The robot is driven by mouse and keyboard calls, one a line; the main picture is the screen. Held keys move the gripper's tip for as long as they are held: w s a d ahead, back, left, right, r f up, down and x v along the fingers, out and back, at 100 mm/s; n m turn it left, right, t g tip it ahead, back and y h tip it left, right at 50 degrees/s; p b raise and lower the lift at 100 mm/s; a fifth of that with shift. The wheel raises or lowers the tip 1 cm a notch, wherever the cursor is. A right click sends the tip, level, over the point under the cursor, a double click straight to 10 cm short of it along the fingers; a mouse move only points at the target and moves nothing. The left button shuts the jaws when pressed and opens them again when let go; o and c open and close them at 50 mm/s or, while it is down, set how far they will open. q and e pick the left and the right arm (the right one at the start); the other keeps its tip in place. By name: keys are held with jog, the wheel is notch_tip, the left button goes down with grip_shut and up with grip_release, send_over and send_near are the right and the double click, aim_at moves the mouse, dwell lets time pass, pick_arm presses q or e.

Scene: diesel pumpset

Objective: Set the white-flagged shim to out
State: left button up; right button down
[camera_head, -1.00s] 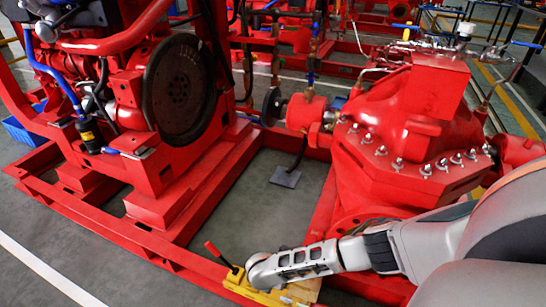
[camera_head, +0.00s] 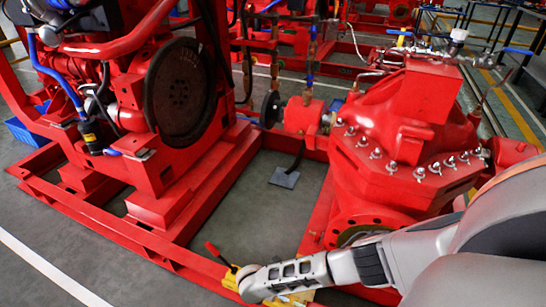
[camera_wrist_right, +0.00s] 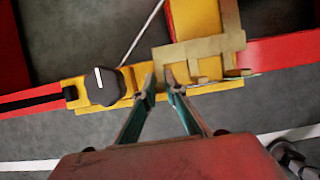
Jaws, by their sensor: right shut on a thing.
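A yellow fixture (camera_head: 232,280) sits on the red frame's front rail; it also shows in the right wrist view (camera_wrist_right: 196,18). A flat tan piece (camera_wrist_right: 205,47) lies across it, just beyond my right gripper. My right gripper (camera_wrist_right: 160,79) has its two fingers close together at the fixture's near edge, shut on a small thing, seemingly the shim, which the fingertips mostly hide. I cannot make out a white flag. In the head view my right wrist covers the grip. My left gripper is not in view.
A black knob (camera_wrist_right: 101,86) with a white pointer line is left of my fingers. A red-handled lever (camera_head: 217,253) rises at the fixture's left end. The red pump (camera_head: 400,135) stands behind my right arm.

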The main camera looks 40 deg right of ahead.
jog(key=c, duration=2.1)
grip_release()
jog(key=v, duration=1.2)
